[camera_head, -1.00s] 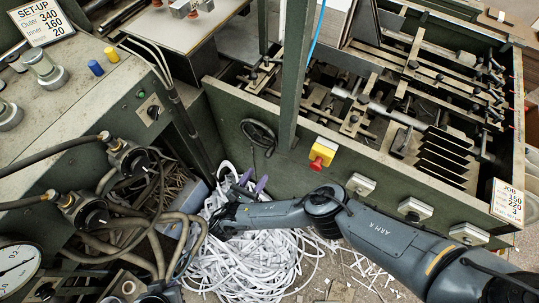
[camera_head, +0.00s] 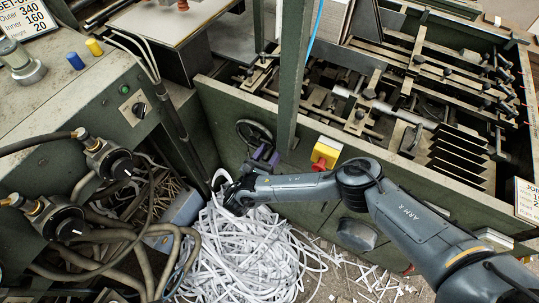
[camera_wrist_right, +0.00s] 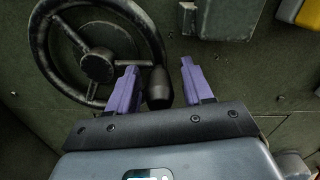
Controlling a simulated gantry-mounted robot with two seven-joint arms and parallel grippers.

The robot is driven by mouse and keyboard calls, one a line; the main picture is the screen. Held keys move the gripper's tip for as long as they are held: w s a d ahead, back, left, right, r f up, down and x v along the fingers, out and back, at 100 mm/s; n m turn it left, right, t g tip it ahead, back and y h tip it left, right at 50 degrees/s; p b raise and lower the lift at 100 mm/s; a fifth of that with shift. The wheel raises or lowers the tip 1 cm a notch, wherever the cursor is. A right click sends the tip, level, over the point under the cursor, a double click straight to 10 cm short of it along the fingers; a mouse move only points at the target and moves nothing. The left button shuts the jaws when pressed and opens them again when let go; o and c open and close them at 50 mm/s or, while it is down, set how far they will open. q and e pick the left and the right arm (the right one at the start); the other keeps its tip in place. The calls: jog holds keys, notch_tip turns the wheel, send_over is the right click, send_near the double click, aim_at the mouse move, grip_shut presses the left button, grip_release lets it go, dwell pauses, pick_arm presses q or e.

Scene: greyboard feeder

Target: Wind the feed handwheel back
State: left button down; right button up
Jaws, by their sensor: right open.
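The feed handwheel (camera_head: 252,132) is a dark spoked wheel on the green front panel of the machine. In the right wrist view its hub (camera_wrist_right: 98,66) is at the upper left and its dark handle knob (camera_wrist_right: 158,90) is at the lower right of the rim. My right gripper (camera_head: 264,156) has purple fingers and is just below and right of the wheel. In the wrist view the open fingers (camera_wrist_right: 160,68) appear on either side of the knob. How deep the knob lies between them is hard to tell. My left gripper is not in view.
A yellow and red switch box (camera_head: 325,153) is right of the wheel. A green post (camera_head: 294,75) rises close beside it. White paper strips (camera_head: 240,245) heap on the floor below. Hoses (camera_head: 110,240) and a grey box (camera_head: 175,220) lie to the left.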

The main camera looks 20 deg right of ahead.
jog(key=shift+w+d, duration=0.1)
grip_shut()
dwell(0.3)
jog(key=shift+r+p, duration=0.35)
jog(key=shift+p, duration=0.1)
jog(key=r+n+p, duration=0.2)
jog(key=n+p, duration=0.1)
jog(key=shift+w, duration=0.15)
jog(key=shift+w+n+p, duration=0.1)
jog(key=shift+n+p, duration=0.3)
jog(key=shift+n, duration=0.2)
